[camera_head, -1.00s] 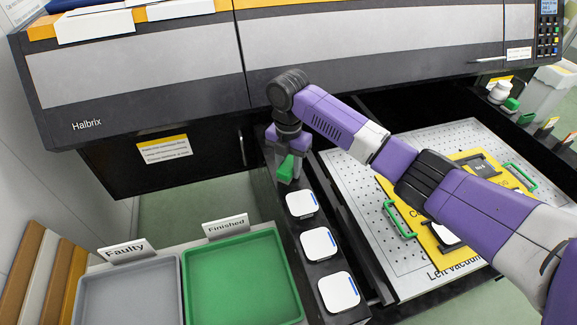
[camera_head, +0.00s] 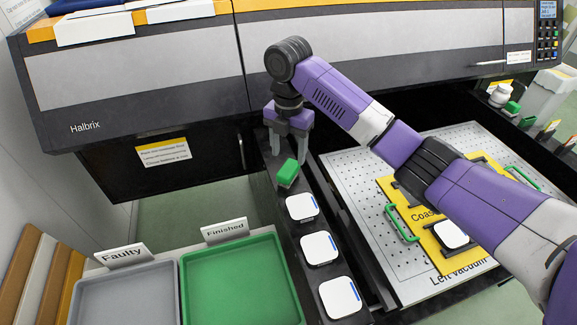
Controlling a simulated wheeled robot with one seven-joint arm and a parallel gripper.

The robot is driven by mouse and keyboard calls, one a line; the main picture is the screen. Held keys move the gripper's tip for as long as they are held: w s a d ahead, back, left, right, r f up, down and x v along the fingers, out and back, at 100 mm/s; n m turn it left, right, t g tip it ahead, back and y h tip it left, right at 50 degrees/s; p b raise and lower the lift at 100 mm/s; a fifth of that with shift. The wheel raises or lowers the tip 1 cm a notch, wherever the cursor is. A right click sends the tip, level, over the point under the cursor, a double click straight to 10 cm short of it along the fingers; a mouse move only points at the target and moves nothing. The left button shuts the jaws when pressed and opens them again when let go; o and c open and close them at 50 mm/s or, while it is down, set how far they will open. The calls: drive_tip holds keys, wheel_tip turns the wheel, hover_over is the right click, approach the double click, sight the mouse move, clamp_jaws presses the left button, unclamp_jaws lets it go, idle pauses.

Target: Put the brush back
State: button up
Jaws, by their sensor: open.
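A small green block with a pale lower edge (camera_head: 287,173), which looks like the brush, rests on the dark rail at the far end of a row of white coasters. My gripper (camera_head: 290,157) points down just above and behind it. Its two grey fingers are spread apart and hold nothing. I cannot tell whether a finger touches the block. Any bristles are too small to make out.
White coasters (camera_head: 320,248) line the dark rail. A green Finished tray (camera_head: 240,242) and grey Faulty tray (camera_head: 122,278) stand left. A yellow jig (camera_head: 424,216) lies on the perforated bed (camera_head: 352,178). A white bottle (camera_head: 499,95) and green pieces (camera_head: 512,108) stand right.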

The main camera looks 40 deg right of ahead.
sight(288, 167)
drive_tip(key=shift+r, duration=2.4)
